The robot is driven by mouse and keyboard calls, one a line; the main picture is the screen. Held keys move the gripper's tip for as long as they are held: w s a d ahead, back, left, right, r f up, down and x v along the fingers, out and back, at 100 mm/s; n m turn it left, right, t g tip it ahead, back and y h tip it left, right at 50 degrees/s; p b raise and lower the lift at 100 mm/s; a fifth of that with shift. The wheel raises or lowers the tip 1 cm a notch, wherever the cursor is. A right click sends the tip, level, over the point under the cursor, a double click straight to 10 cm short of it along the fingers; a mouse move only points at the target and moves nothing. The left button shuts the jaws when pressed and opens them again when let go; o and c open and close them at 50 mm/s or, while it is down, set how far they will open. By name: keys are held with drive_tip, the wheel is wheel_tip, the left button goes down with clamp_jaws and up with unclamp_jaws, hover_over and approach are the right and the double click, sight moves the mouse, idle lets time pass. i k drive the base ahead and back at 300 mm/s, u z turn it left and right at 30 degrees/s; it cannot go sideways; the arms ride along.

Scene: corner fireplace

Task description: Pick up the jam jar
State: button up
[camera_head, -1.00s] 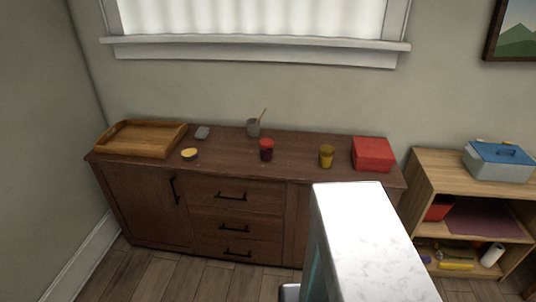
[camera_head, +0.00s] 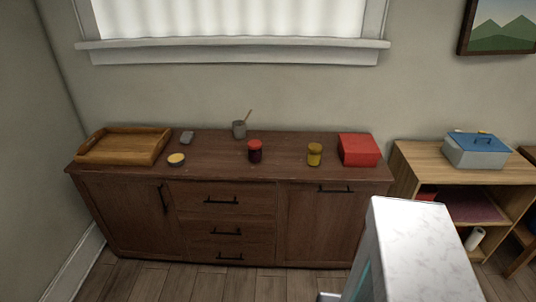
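The jam jar (camera_head: 255,152) is a small dark red jar with a bright red lid. It stands upright near the middle of the top of a dark brown wooden sideboard (camera_head: 215,172). A yellow jar (camera_head: 314,155) with a yellow lid stands to its right, apart from it. My gripper is not clearly seen; only a pale part of my own body shows at the lower right, well away from the jam jar.
A wooden tray (camera_head: 124,146), a small round yellow-topped tin (camera_head: 176,160), a grey block (camera_head: 187,138), a grey pot with a stick (camera_head: 239,129) and a red box (camera_head: 359,150) share the sideboard top. A shelf (camera_head: 420,156) with a blue-lidded box (camera_head: 476,150) stands right.

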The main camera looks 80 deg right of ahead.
sight(255, 156)
drive_tip(key=z, duration=4.45)
drive_tip(key=i, duration=0.1)
drive_tip(key=u, duration=3.2)
drive_tip(key=i, duration=0.6)
drive_tip(key=z, duration=0.2)
drive_tip(key=k, duration=0.6)
drive_tip(key=u, duration=0.05)
